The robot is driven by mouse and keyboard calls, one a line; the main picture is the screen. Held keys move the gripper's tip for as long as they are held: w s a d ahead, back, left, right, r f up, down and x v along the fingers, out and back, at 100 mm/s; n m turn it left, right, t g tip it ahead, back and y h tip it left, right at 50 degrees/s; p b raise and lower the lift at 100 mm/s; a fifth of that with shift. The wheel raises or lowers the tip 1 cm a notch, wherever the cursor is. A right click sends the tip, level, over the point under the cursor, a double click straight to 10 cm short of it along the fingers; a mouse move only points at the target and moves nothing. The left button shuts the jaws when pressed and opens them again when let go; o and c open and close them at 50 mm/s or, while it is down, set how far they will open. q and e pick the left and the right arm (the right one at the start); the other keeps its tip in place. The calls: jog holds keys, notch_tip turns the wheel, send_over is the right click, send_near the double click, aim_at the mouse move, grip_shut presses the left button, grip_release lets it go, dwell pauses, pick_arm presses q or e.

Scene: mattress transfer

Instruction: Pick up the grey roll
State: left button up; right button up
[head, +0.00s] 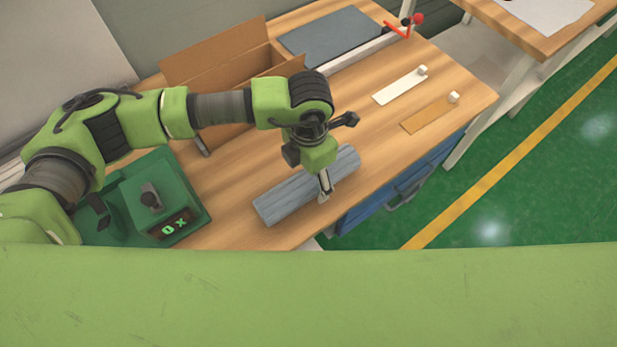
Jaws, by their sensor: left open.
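The grey roll (287,200) lies on the wooden table near its front edge, slanting from lower left to upper right. My left gripper (324,197) is over the right part of the roll, pointing down, with its fingers open. One finger shows on the near side of the roll; the other is hidden behind the roll or the gripper body. I cannot tell whether the fingers touch the roll. My right gripper is not in view.
A green device with a display (160,205) stands left of the roll. An open cardboard box (215,50) and a dark grey mat (330,35) are behind. White (398,87) and tan (428,115) strips lie right. Blue drawers (375,195) are below the table edge.

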pick_arm(q)
jog(key=shift+a+f, duration=0.1)
jog(key=shift+f, duration=1.25)
jog(key=c, duration=1.5)
jog(key=shift+o, duration=0.2)
jog(key=shift+r, duration=0.15)
